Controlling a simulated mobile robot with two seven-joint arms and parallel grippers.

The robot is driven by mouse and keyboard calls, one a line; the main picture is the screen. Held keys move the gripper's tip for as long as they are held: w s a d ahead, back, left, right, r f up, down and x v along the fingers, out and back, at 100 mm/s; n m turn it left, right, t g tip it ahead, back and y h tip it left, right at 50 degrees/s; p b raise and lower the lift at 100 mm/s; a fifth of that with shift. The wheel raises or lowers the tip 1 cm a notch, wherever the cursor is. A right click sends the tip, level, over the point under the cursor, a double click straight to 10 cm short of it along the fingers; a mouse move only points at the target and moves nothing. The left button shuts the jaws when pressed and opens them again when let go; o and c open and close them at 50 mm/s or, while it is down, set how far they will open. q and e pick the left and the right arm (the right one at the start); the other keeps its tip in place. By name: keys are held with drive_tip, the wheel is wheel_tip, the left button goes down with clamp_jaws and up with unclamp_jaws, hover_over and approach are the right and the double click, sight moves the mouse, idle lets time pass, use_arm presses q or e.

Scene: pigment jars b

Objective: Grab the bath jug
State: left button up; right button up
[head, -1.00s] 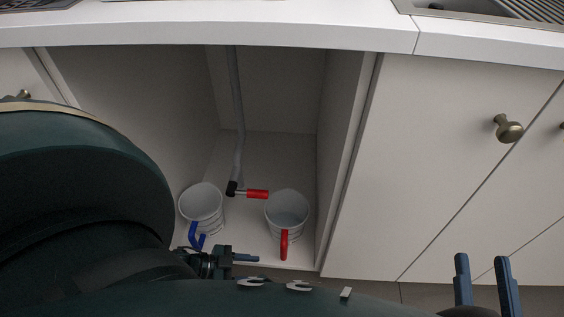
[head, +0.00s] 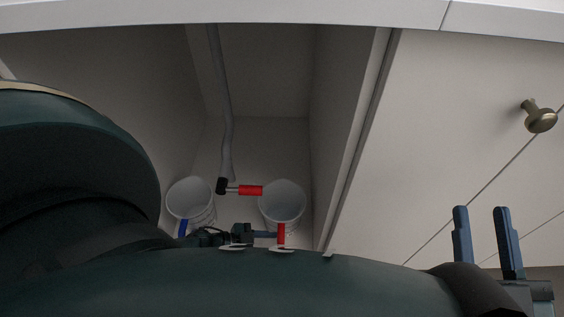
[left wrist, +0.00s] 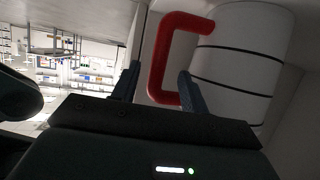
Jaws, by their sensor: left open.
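Two white jugs stand inside the open cabinet. The jug with the red handle (head: 283,205) is on the right, and the jug with the blue handle (head: 190,200) is on the left. My left gripper (head: 264,234) is open at the red handle, partly hidden behind my own arm. The left wrist view shows the red-handled jug (left wrist: 240,62) large, with two dark bands. Its red handle (left wrist: 157,65) appears between the open fingers of my left gripper (left wrist: 159,76); I cannot tell how deep. My right gripper (head: 482,209) is open and empty, before the cabinet doors.
A grey pipe (head: 225,110) with a red-handled valve (head: 249,190) comes down behind the jugs. The cabinet's right side wall (head: 340,130) stands close to the red-handled jug. A closed door with a round knob (head: 540,120) is on the right. The countertop (head: 250,14) overhangs above.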

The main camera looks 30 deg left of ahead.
use_arm(q)
drive_tip(key=b+x, duration=0.2)
drive_tip(key=x, duration=0.2)
drive_tip(key=shift+w+d+f, duration=0.1)
drive_tip(key=shift+d, duration=0.25)
drive_tip(key=shift+w+d, duration=0.2)
drive_tip(key=shift+d, duration=0.1)
use_arm(e)
drive_tip(key=r+n+y, duration=0.1)
drive_tip(key=r+n+t+y, duration=0.1)
drive_tip(key=shift+w+d+r, duration=0.15)
drive_tip(key=shift+w+r, duration=0.25)
use_arm(q)
clamp_jaws()
